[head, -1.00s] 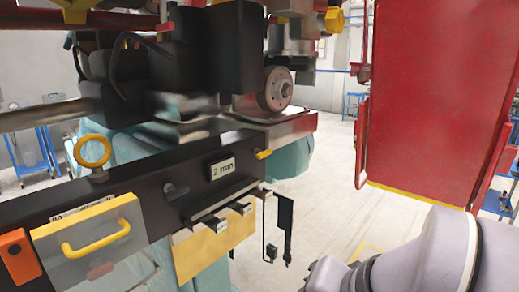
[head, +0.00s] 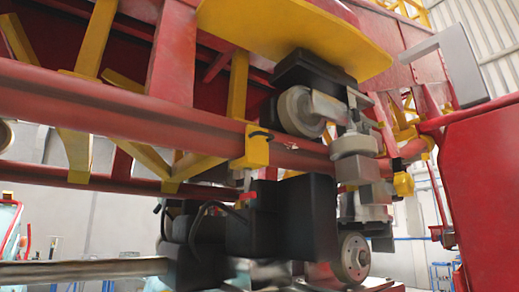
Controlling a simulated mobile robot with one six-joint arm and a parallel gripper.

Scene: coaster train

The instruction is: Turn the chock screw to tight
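A yellow block (head: 257,150) sits against the red rail in the middle of the head view. A small black handle shows on its upper part, and a thin metal rod (head: 247,179) hangs below it. This may be the chock with its screw, but I cannot tell for sure, nor how tight the screw is.
A long red tubular rail (head: 120,105) with yellow braces crosses the view. Below it are black blocks (head: 290,215) and a grey wheel (head: 352,258). Another wheel (head: 300,111) sits at the rail. A red panel (head: 490,190) stands at the right.

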